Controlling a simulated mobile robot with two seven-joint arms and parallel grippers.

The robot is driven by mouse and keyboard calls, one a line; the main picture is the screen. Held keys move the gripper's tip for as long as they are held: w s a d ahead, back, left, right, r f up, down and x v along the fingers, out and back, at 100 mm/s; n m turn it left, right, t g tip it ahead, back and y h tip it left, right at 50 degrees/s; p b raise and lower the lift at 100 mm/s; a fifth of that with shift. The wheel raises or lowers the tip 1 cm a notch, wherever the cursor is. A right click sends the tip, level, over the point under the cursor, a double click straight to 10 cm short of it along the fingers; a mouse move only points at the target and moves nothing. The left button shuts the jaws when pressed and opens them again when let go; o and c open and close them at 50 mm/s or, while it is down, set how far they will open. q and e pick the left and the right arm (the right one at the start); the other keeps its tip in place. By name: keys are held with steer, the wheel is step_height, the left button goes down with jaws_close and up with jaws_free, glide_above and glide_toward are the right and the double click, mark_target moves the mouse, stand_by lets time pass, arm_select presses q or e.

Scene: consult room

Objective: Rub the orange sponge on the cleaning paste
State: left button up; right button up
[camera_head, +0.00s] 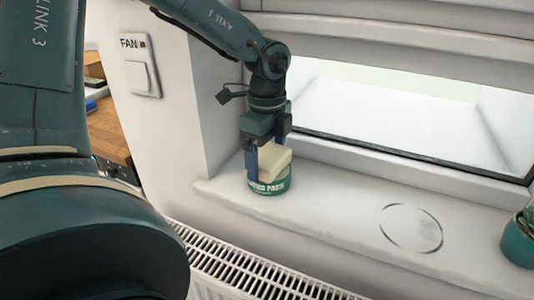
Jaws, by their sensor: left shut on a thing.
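A green tin (271,187) with white lettering that ends in "PASTE" stands on the white window sill. A block-shaped sponge (277,160), pale cream in this view rather than orange, is at the top of the tin. My left gripper (266,158) points down and is shut on the sponge, with one finger visible on its left side. The sponge hides the tin's top, so I cannot tell whether it touches the paste. My right gripper is not in view.
The window sill (340,211) is clear between the tin and a teal plant pot (518,243) at the right edge. A round ring mark (411,228) is on the sill. A radiator grille (262,277) runs below. A fan switch (141,77) is on the wall.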

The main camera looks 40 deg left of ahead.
mark_target(267, 154)
arm_select(q)
steer(key=shift+r+p, duration=1.6)
steer(key=shift+r, duration=1.85)
